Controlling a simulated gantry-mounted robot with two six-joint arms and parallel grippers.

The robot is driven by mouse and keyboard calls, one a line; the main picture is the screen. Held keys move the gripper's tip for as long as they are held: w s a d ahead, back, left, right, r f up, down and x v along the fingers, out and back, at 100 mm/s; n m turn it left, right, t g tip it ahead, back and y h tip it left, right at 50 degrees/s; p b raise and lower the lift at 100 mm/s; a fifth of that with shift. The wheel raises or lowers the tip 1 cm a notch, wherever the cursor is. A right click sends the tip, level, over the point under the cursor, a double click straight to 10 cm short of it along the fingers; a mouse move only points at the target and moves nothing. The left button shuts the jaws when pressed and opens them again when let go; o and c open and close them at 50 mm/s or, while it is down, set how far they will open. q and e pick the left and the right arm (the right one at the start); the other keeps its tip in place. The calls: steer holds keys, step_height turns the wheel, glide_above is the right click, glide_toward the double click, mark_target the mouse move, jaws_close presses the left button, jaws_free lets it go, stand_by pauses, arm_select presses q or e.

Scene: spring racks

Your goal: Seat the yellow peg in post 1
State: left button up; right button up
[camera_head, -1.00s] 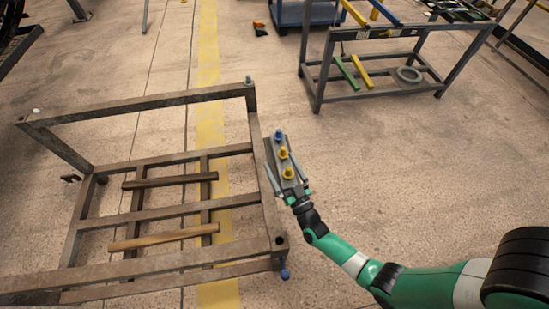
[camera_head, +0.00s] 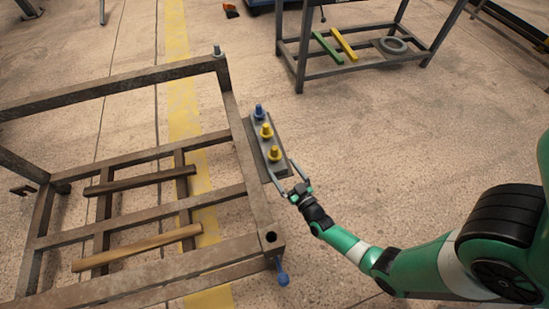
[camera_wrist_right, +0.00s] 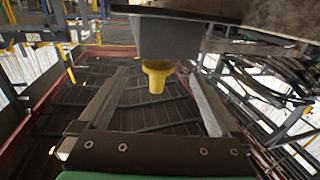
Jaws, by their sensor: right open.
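Two yellow pegs, a nearer one (camera_head: 274,153) and a farther one (camera_head: 266,131), and a blue peg (camera_head: 259,112) stand in a row on a narrow grey tray (camera_head: 285,168) beside the rack's right beam. My right gripper (camera_head: 280,170) is open and empty at the tray's near end, its fingers spread. In the right wrist view, a yellow peg (camera_wrist_right: 157,78) under a grey block shows between the open fingers, apart from both. The rack (camera_head: 238,125) has a pin at its far right corner (camera_head: 217,51) and an open hole at its near right corner (camera_head: 270,237). I cannot tell which is post 1.
A blue pin (camera_head: 282,274) hangs below the rack's near right corner. The floor between the racks is clear.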

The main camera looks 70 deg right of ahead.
mark_target(274, 155)
steer(key=shift+x, duration=1)
steer(key=shift+w+d+f+b, duration=0.1)
steer(key=shift+w+d+b, duration=0.15)
steer(key=shift+b, duration=0.15)
steer(key=b+x, duration=0.2)
steer(key=x, duration=0.2)
steer(key=shift+d, duration=0.1)
steer(key=shift+w+d+r, duration=0.15)
steer(key=shift+w+r, duration=0.05)
steer(key=shift+r, duration=0.05)
steer(key=shift+s, duration=0.1)
steer(key=shift+c, duration=1)
jaws_close()
steer(key=shift+r, duration=0.1)
